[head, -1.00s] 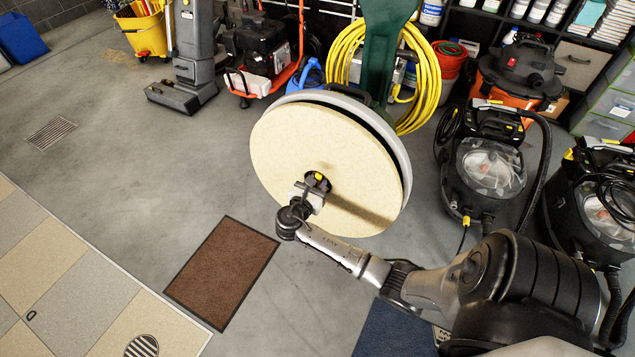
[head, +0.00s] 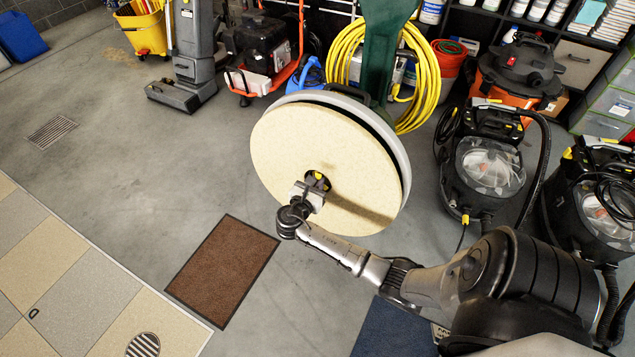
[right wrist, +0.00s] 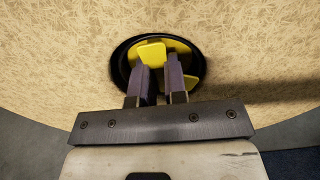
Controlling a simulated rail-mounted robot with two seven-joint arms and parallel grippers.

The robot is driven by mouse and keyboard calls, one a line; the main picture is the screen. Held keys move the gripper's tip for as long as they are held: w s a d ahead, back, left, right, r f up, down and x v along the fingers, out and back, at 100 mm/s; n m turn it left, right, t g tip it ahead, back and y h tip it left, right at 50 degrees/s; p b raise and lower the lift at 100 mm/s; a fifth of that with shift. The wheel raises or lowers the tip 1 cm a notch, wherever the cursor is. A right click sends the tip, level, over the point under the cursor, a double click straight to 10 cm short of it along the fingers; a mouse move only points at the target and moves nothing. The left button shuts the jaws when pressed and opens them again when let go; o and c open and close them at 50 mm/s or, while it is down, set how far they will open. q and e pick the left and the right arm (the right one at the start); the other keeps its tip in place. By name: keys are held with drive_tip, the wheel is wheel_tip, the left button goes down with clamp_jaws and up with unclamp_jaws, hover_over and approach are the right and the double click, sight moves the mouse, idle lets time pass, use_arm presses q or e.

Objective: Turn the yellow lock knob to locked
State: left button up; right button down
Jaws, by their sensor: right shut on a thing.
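The yellow lock knob (right wrist: 152,53) sits in a dark round recess at the centre of a tan, fibrous disc pad (right wrist: 60,60). In the head view the knob (head: 318,176) is a small yellow patch in the hub of the pad (head: 285,140). My right gripper (right wrist: 161,70) has its two fingers inside the recess, shut on the knob. The fingers hide part of the knob, and I cannot read any lock marking. In the head view my right gripper (head: 313,184) is in front of the hub. My left gripper is not in view.
The pad is on a tilted machine with a green upright (head: 383,50). A yellow hose coil (head: 427,85) hangs behind it. Black vacuums (head: 488,165) stand to the right. A brown mat (head: 222,270) lies at the lower left. The grey floor on the left is mostly clear.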

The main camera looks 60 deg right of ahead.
drive_tip(key=m, duration=0.6)
drive_tip(key=shift+m+b, duration=0.4)
